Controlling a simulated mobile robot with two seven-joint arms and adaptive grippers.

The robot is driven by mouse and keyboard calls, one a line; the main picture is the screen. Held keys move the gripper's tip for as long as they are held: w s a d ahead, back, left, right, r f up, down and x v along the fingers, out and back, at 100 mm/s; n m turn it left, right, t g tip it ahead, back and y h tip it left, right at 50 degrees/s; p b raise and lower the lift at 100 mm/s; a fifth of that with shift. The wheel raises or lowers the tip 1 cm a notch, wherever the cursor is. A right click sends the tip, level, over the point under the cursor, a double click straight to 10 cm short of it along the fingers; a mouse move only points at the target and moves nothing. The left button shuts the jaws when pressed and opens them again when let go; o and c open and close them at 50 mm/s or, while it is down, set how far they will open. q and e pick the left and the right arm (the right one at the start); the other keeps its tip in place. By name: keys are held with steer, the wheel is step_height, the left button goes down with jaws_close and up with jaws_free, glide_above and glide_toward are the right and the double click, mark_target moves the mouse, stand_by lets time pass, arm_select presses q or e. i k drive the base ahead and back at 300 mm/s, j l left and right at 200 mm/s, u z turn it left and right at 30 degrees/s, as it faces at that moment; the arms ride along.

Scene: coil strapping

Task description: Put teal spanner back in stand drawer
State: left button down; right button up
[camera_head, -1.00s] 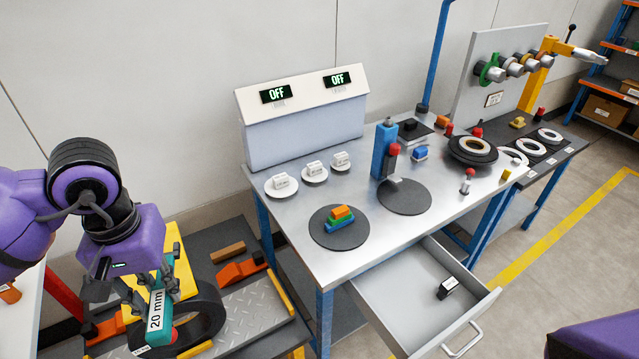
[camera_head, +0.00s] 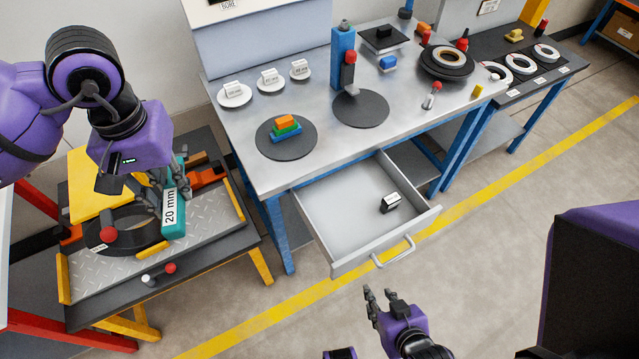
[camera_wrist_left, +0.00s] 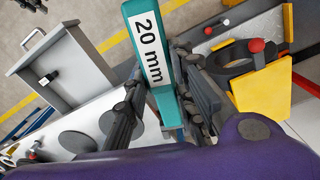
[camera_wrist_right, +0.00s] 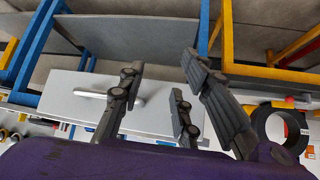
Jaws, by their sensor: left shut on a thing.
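The teal spanner (camera_head: 175,217) has a white "20 mm" label. My left gripper (camera_head: 160,183) is shut on it and holds it in front of the black coil on the low table. The spanner also shows in the left wrist view (camera_wrist_left: 152,50), between the fingers. The stand drawer (camera_head: 345,240) is pulled out below the steel bench, with a small black block (camera_head: 390,203) with a white top inside. My right gripper (camera_head: 377,298) is open and empty in front of the drawer. The right wrist view shows its spread fingers (camera_wrist_right: 165,95) before the drawer front (camera_wrist_right: 150,115).
The black coil (camera_head: 112,238) and a yellow plate sit on the low table (camera_head: 75,310) at left. The steel bench (camera_head: 240,160) carries a dark disc with coloured blocks (camera_head: 286,138), white weighing plates and a blue post (camera_head: 342,60). Floor right of the drawer is clear.

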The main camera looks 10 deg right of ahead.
mark_target(354, 205)
steer(key=l, duration=0.6)
steer(key=k+l, duration=0.15)
steer(key=l, duration=1.1)
steer(key=k, duration=0.05)
